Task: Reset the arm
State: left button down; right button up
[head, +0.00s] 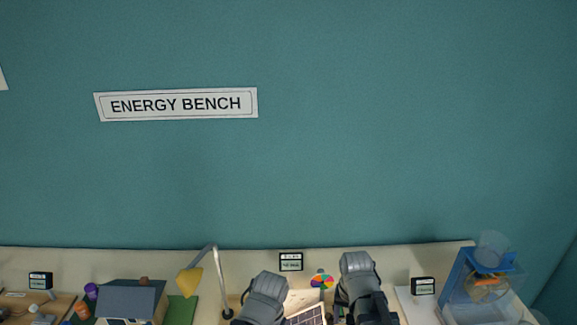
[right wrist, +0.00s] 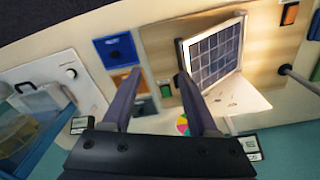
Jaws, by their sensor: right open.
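My right gripper (right wrist: 155,85) is open in the right wrist view, its two dark fingers apart with nothing between them. It hangs over the bench. A small solar panel (right wrist: 215,52) on a wooden board (right wrist: 165,50) lies just beyond the finger on the right. In the head view, parts of both my arms show at the bottom edge, the right one near the pinwheel. My left gripper itself is out of the picture.
A yellow lamp (head: 190,281), a model house (head: 132,300), a colourful pinwheel (head: 322,281), the solar panel (head: 306,316) and a blue clear-sided box (head: 480,290) stand along the bench. Small black label stands (head: 291,261) line its back.

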pick_arm(q)
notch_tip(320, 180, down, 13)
jog(key=b, duration=1.3)
pick_arm(e)
jog(key=s+a+f+n, duration=0.7)
jog(key=a+f, duration=0.3)
jog(key=f, duration=0.3)
jog(key=shift+s+g+h, duration=0.3)
jog(key=shift+g+h, duration=0.1)
